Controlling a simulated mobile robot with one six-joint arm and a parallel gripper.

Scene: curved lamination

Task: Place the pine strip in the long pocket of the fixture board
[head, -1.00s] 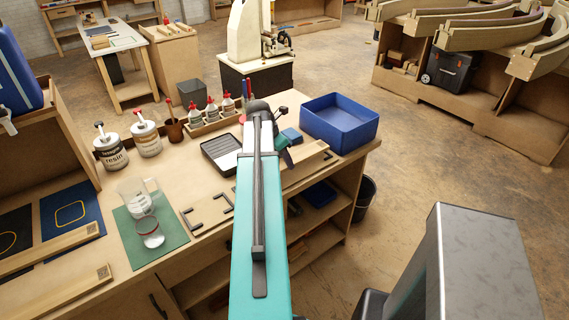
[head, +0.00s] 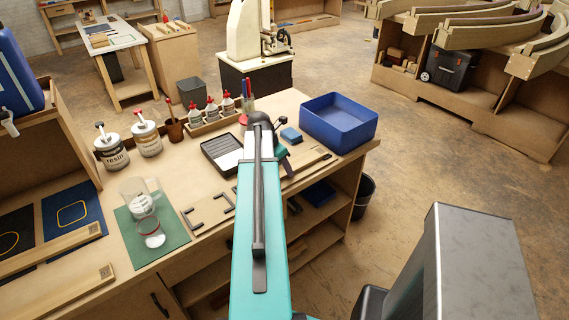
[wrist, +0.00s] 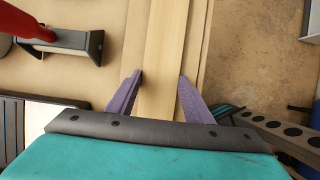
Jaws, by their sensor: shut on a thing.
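The pine strip (wrist: 165,50) is a long, pale piece of wood in the wrist view. It runs up the picture from between the two purple fingers of my gripper (wrist: 160,90). My gripper is shut on it. The fixture board (head: 190,218) lies along the front of the workbench in the head view, with dark L-shaped brackets at its near left. My arm covers its middle. In the wrist view, wood of a similar tone lies under and beside the strip; I cannot tell whether the strip sits in the pocket or just above it.
A blue bin (head: 340,125) stands at the bench's right end. A dark tray (head: 222,152) lies left of my arm. Two beakers (head: 152,232) stand on a green mat (head: 172,250). More wood strips (head: 60,292) lie at the left. Floor lies beyond the bench edge.

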